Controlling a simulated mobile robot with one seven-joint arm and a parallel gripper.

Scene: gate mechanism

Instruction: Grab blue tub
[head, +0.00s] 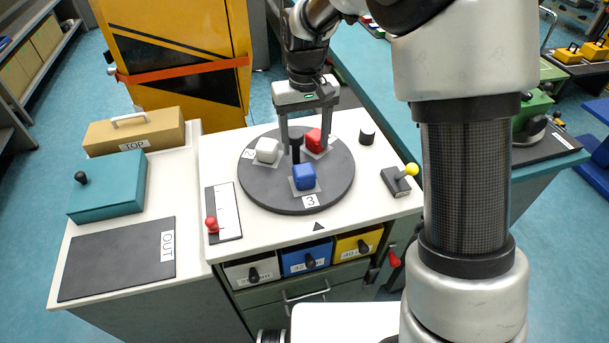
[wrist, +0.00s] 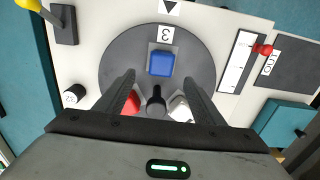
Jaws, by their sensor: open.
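A blue tub-fronted bin (head: 306,259) with a black knob sits in the front of the white-topped cabinet, between a white bin (head: 252,272) and a yellow bin (head: 358,244). A blue block (head: 304,177) sits on a pale square by the number 3 on the dark round turntable (head: 270,196); the block also shows in the wrist view (wrist: 161,63). My gripper (head: 305,149) is open and points down over the turntable. Its fingers are on either side of the black centre post (wrist: 156,99). The blue bin is below and in front of it, out of the wrist view.
A red block (head: 314,139) and a white block (head: 267,150) are on the turntable. A yellow-knobbed lever (head: 397,181), a black cylinder (head: 367,135) and a red-knobbed slider (head: 212,225) surround it. A teal box (head: 108,188) stands left. A red handle (head: 394,257) is right of the bins.

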